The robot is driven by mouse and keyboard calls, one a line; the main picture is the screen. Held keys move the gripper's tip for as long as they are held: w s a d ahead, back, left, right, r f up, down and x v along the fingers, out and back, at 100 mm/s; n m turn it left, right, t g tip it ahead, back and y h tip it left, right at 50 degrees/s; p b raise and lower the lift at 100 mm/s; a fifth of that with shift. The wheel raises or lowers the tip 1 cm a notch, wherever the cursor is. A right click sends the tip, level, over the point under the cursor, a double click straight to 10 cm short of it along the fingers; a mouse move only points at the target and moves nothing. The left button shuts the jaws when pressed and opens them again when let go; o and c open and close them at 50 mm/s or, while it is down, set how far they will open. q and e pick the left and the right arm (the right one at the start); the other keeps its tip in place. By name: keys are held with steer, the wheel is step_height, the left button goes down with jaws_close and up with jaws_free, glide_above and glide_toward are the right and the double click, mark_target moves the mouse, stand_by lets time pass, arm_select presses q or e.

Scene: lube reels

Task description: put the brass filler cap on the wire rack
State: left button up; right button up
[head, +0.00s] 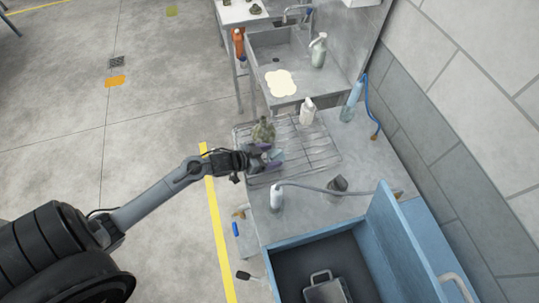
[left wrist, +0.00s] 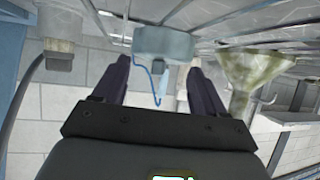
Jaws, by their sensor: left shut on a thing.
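The wire rack (head: 318,150) lies on the grey counter, and its wires show along the top of the left wrist view (left wrist: 225,22). My left gripper (head: 272,158) is over the near left part of the rack. I see no clearly brass cap elsewhere. My right gripper is not in view.
A green translucent funnel (head: 263,131) stands beside my left gripper, also in the left wrist view (left wrist: 250,72). A white bottle (head: 307,112) is behind the rack. A dark grey object (head: 337,184) and a hose lie in front. The rack's right part is clear.

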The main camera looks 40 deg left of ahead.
arm_select(q)
steer(key=o, duration=1.4)
steer(key=shift+f, duration=0.1)
steer(key=shift+r, duration=0.2)
steer(key=v, duration=1.1)
steer(key=s+d+g+y, duration=0.1)
steer(key=s+d+g, duration=0.1)
steer(key=s+d, duration=0.2)
steer(key=s+d+n+g+y, duration=0.1)
steer(key=s+d+g, duration=0.2)
steer(key=d, duration=0.2)
steer(key=s+d+g+y, duration=0.1)
steer(key=s+d+g, duration=0.2)
steer(key=s+d, duration=0.1)
steer(key=shift+s+d+r+n+y, duration=0.15)
steer(key=shift+s+r+n+y, duration=0.1)
steer(key=shift+s+n+y, duration=0.1)
